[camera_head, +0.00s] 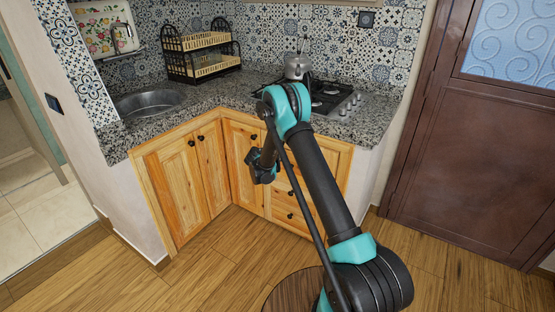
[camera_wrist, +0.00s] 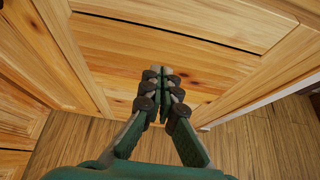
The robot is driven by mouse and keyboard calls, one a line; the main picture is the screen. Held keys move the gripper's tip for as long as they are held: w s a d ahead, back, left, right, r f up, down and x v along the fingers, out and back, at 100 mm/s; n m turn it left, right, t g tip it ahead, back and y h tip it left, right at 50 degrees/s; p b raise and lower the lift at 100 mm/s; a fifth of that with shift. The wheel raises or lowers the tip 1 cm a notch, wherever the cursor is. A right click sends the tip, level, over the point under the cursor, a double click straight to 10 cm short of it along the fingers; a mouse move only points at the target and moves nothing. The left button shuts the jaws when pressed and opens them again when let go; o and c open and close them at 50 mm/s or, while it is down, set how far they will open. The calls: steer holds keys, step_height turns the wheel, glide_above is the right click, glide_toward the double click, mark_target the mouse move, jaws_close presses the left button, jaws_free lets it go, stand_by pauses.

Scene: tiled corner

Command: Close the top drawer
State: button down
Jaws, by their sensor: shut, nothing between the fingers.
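The wooden drawer stack stands right of the cabinet corner in the head view, largely behind my arm. A middle drawer (camera_head: 281,186) and a bottom drawer (camera_head: 290,215), both with dark knobs, show below the arm. The top drawer is mostly hidden there, and I cannot tell how far it stands out. My gripper (camera_wrist: 160,75) is shut and empty, its fingertips in front of a wooden front (camera_wrist: 200,62) in the wrist view. A dark gap separates this front from another wooden front (camera_wrist: 210,12). Contact is unclear. The gripper also shows dark before the cabinets in the head view (camera_head: 260,166).
A granite counter (camera_head: 225,108) runs above the cabinets, with a sink (camera_head: 149,102), a two-tier rack (camera_head: 204,54) and a kettle (camera_head: 298,67) on a stove (camera_head: 333,103). A brown door (camera_head: 465,150) is at right. The wooden floor (camera_head: 215,260) before the cabinets is clear.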

steer(key=shift+w+d+f, duration=0.2)
steer(key=shift+w+d, duration=0.6)
steer(key=shift+w, duration=0.3)
steer(key=shift+w+d+f, duration=0.2)
steer(key=shift+w+d, duration=0.6)
steer(key=shift+w, duration=0.3)
steer(key=shift+w+d+r, duration=0.1)
steer(key=shift+w+d, duration=0.65)
steer(key=shift+w, duration=0.3)
